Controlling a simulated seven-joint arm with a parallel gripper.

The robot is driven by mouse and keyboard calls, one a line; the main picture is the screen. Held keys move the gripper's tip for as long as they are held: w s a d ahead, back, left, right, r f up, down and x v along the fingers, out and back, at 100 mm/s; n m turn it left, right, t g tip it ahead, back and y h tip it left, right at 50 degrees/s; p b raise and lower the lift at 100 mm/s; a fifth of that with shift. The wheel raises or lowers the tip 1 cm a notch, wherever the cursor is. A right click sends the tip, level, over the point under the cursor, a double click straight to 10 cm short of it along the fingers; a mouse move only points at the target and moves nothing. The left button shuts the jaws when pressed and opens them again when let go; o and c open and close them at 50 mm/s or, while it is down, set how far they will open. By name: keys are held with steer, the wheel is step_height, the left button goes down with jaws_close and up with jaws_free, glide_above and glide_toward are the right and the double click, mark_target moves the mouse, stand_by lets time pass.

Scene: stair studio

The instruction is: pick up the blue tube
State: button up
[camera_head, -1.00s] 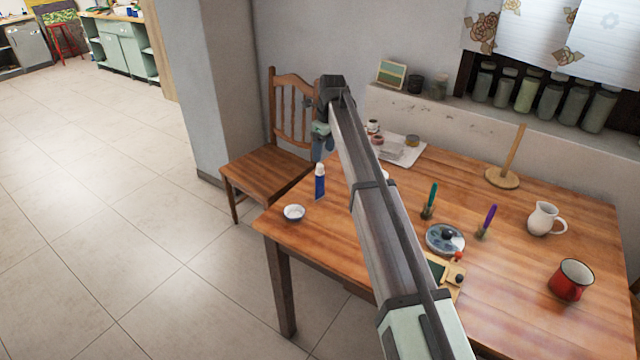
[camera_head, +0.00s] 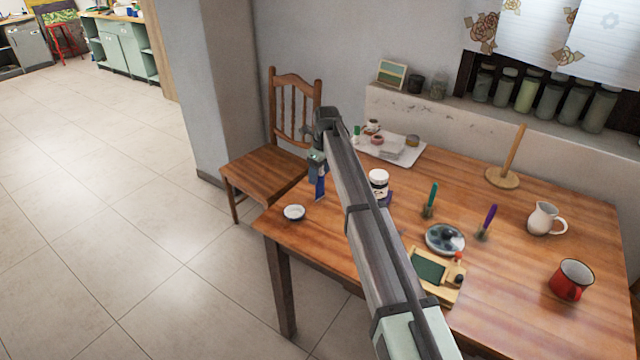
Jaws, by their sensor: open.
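The blue tube (camera_head: 320,188) stands upright near the left edge of the wooden table, between the small white bowl and my arm. Its lower blue part shows; its white cap is hidden behind my gripper. My gripper (camera_head: 317,172) points down at the top of the tube and overlaps it in the picture. Its fingers are small and partly hidden, and I cannot tell whether they touch the tube or lie on both sides of it.
The table (camera_head: 330,235) also holds a small white bowl (camera_head: 294,213), a white jar (camera_head: 378,184), a tray (camera_head: 408,153), a round palette (camera_head: 445,239), a white jug (camera_head: 543,219) and a red mug (camera_head: 571,280). A wooden chair (camera_head: 268,160) stands close behind the table's left end.

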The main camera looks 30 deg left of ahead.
steer(key=shift+c, duration=0.4)
steer(key=c, duration=1.1)
steer(key=shift+o, duration=0.2)
steer(key=shift+r, duration=0.1)
